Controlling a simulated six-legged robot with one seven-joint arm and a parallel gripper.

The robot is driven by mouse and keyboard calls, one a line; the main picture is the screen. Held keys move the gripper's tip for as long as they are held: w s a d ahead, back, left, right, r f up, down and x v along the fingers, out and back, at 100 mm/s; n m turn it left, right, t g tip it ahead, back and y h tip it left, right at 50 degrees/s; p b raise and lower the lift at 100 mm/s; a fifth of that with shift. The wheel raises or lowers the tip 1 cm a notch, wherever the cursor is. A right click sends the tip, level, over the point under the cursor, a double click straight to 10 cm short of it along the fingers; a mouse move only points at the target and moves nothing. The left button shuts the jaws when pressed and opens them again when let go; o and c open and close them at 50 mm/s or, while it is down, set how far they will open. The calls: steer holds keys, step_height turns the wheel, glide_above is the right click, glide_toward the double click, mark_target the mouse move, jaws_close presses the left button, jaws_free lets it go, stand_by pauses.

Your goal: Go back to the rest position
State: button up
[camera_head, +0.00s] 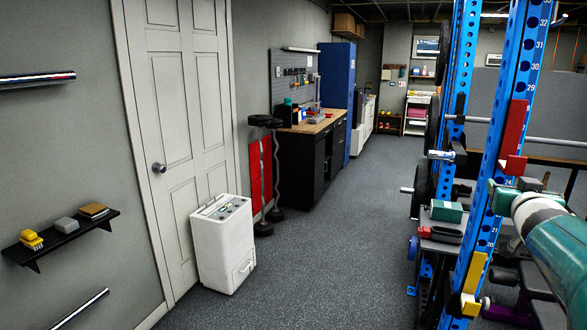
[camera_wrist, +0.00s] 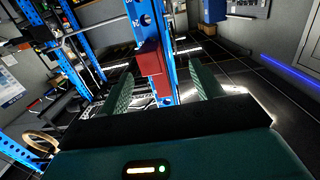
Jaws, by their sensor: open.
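My gripper (camera_wrist: 160,70) is open in the wrist view, its two green fingers apart at left and right. Nothing is held between them. Beyond the fingers stands a blue rack upright (camera_wrist: 158,25) with a red bracket (camera_wrist: 150,60) on it; in the picture it lies in the gap between the fingers. I cannot tell how far off it is. In the head view my teal and white arm reaches in from the right edge, in front of the rack.
The blue rack upright (camera_head: 513,90) with a red bracket (camera_head: 516,125) stands close to my arm. A wall shelf (camera_head: 62,238) holds small objects at left. The grey floor (camera_head: 340,240) in the middle is clear.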

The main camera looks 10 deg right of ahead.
steer(key=s+a+f+n+g+y, duration=0.2)
steer(key=s+a+f, duration=0.4)
steer(key=a, duration=0.6)
steer(key=s+a+f+n+g+y, duration=0.2)
steer(key=s+a+f+g+y, duration=0.2)
steer(key=a, duration=0.9)
steer(key=s+a+f+n+g+y, duration=0.2)
steer(key=s+a+f, duration=0.6)
steer(key=a, duration=0.5)
steer(key=shift+f+g+y, duration=0.5)
steer(key=shift+f+y, duration=0.1)
steer(key=shift+f, duration=0.25)
steer(key=shift+w, duration=0.1)
steer(key=shift+c, duration=0.5)
